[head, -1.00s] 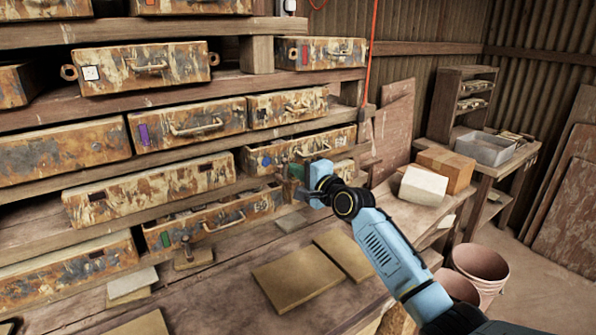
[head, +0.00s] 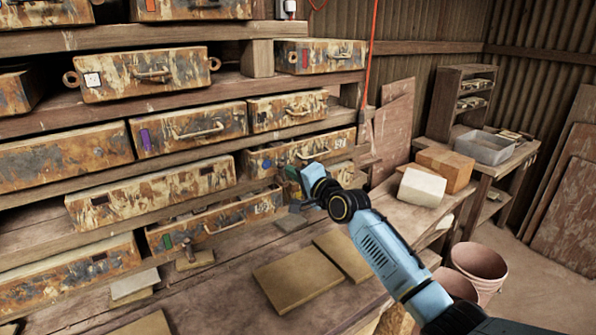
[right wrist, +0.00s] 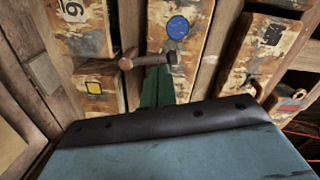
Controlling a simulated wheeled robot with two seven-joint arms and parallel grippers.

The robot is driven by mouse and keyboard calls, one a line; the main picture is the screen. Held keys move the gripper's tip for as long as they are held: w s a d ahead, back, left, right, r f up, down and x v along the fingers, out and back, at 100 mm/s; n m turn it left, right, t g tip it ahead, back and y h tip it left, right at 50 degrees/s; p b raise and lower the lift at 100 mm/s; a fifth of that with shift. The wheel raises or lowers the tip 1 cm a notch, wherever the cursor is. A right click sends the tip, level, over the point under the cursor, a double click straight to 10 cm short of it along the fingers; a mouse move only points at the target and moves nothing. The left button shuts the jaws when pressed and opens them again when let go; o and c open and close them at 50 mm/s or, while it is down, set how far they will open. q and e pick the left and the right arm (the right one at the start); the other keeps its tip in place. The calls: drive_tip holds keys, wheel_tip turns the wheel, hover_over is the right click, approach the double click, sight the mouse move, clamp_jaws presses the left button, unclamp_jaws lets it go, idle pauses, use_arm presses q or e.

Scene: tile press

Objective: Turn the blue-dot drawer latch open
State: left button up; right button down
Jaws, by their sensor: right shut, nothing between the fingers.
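The blue-dot drawer (head: 322,147) is a rusty, paint-worn box front on the shelf rack, left of and above my right gripper. Its blue dot (head: 266,162) shows at its left end; the dot also shows in the right wrist view (right wrist: 177,27). The latch (right wrist: 148,59), a brown bar with a rounded end, lies crosswise just below the dot in that view. My right gripper (head: 288,184) is shut and empty. Its green fingers (right wrist: 156,84) reach up to the latch; I cannot tell whether they touch it. In the head view the gripper hides the latch. My left gripper is not in view.
A green-marked drawer (head: 216,222) sits below and left, slightly open at the top. A yellow-marked drawer (right wrist: 97,97) is close to the fingers in the wrist view. Flat tiles (head: 297,277) lie on the bench. A box (head: 446,168) stands to the right.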

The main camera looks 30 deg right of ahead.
drive_tip(key=n+p, duration=0.1)
drive_tip(key=a+n+p, duration=0.1)
drive_tip(key=n, duration=0.1)
drive_tip(key=shift+s+a+r+n, duration=0.1)
drive_tip(key=shift+a+n, duration=0.15)
drive_tip(key=shift+n, duration=0.05)
drive_tip(key=n, duration=0.1)
drive_tip(key=a+n+p, duration=0.1)
drive_tip(key=n, duration=0.1)
drive_tip(key=shift+s+a+f+n+p, duration=0.1)
drive_tip(key=shift+a+f+n+p, duration=0.1)
drive_tip(key=shift+n+p, duration=0.1)
drive_tip(key=n, duration=0.1)
drive_tip(key=a+f+n+p, duration=0.1)
drive_tip(key=n, duration=0.1)
drive_tip(key=shift+h, duration=0.3)
drive_tip(key=shift+s+a+f+n+p, duration=0.1)
drive_tip(key=shift+a+f+n+p, duration=0.15)
drive_tip(key=shift+n, duration=0.75)
drive_tip(key=shift+a+f+n+p, duration=0.15)
drive_tip(key=shift+f+n, duration=0.2)
drive_tip(key=shift+n, duration=0.65)
